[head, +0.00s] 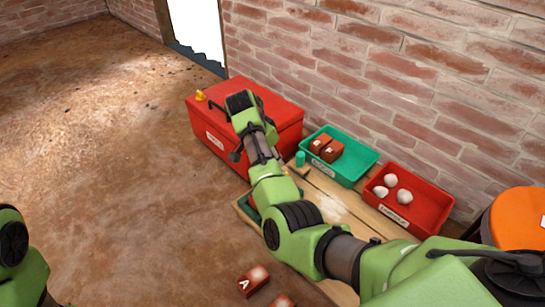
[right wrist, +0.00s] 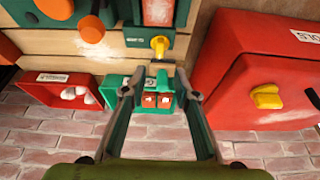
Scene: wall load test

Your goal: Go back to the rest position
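In the head view my right arm reaches up and left from the lower right, and its dark end, with the right gripper (head: 241,103), is over the red toolbox (head: 275,112). In the right wrist view the right gripper (right wrist: 161,80) has its two fingers apart with nothing between them. The green tray (right wrist: 145,104) with red bricks shows beyond the fingers. Of my left arm only green and black links show at the lower left edge of the head view. The left gripper is out of view.
A green tray (head: 361,172) holding red-brown bricks and a red tray (head: 432,226) holding white lumps stand by the brick wall (head: 400,85). An orange round top (head: 518,218) is at right. A brick marked A (head: 253,281) lies in front. The floor at left is clear.

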